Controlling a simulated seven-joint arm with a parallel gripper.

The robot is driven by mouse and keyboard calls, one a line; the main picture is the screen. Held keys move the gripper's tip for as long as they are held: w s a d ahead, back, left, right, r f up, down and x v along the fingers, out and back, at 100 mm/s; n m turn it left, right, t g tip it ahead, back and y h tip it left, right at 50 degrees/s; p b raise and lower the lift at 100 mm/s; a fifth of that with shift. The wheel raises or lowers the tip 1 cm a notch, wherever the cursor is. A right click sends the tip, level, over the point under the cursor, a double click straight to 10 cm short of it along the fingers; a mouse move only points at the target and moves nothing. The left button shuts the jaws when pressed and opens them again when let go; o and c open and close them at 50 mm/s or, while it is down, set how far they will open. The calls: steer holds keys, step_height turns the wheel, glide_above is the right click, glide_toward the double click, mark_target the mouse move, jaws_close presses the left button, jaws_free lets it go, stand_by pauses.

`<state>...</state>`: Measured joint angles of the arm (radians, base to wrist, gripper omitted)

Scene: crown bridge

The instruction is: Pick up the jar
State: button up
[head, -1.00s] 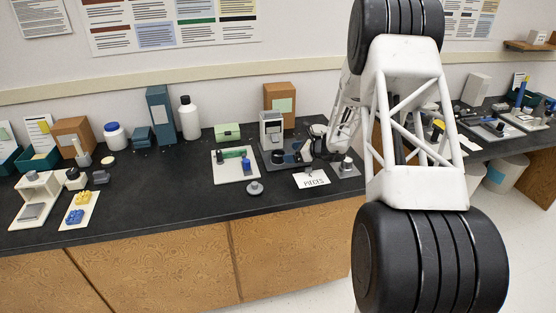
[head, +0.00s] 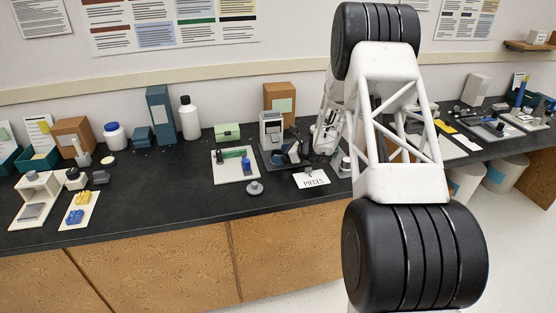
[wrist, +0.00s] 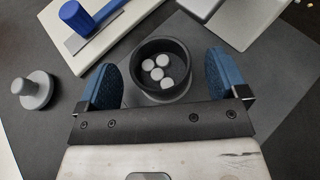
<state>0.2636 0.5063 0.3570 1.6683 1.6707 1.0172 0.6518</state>
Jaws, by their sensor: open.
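A dark, round, open jar (wrist: 178,95) holds several small white discs. In the wrist view it lies between the two blue finger pads of my gripper (wrist: 163,80), with a gap on each side. My gripper is open and empty. In the head view my gripper (head: 297,152) is low over the counter by the grey device, and the jar (head: 278,159) is partly hidden there and hard to make out. How deep the fingers reach around the jar is unclear.
A white board with a blue knob (wrist: 75,16) and a grey knobbed disc (wrist: 33,90) lie left of the jar. A grey device (head: 271,130) stands behind it. A "PIECES" card (head: 311,178) lies in front. A blue-lidded white container (head: 115,136) stands far left.

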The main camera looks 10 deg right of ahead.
steer(key=shift+w+a+f, duration=0.2)
steer(key=shift+w+a, duration=0.15)
steer(key=shift+a, duration=0.1)
steer(key=shift+c, duration=0.4)
steer(key=c, duration=1.1)
steer(key=shift+r, duration=0.2)
steer(key=shift+r, duration=0.15)
steer(key=s, duration=3.2)
